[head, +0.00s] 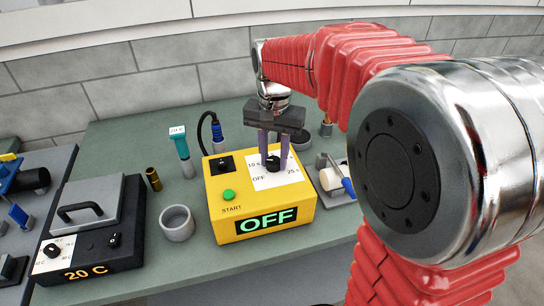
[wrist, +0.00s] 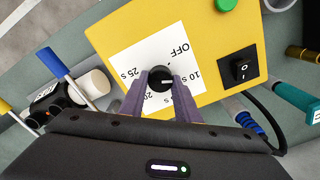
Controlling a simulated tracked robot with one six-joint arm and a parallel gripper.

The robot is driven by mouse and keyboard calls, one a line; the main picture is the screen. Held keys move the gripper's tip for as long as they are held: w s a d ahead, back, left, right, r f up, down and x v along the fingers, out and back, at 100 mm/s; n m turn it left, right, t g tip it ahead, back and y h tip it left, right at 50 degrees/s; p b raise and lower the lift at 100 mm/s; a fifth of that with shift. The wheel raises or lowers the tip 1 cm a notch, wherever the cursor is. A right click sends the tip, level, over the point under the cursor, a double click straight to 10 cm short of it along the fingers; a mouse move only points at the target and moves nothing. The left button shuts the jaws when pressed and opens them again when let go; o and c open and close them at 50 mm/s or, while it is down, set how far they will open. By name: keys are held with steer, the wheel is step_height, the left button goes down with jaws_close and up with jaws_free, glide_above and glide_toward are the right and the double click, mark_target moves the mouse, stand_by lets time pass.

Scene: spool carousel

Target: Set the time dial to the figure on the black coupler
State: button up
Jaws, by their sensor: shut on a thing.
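The time dial (wrist: 160,78) is a black knob on a white scale card (wrist: 122,48) on the yellow box (head: 229,189). My gripper (head: 273,163) reaches down from above, its purple fingers shut on the dial from both sides. In the wrist view, OFF, 10 s, 20 s and 25 s show around the dial; a finger partly covers the 20 s. A short white pointer mark shows on the knob; its exact setting is hard to tell. The box's display (head: 265,222) reads OFF. A black piece that may be the coupler (wrist: 47,97) carries a small label I cannot read.
A black heater reading 20 C (head: 93,248) is further left. A white cylinder (head: 330,178) lies right.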

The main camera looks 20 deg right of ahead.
mark_target(274, 159)
steer(key=shift+m, duration=0.6)
steer(key=o, duration=1)
steer(key=shift+o, duration=0.2)
steer(key=shift+r, duration=0.15)
step_height(274, 159, up, 14)
steer(key=shift+f, duration=0.25)
steer(key=shift+w, duration=0.1)
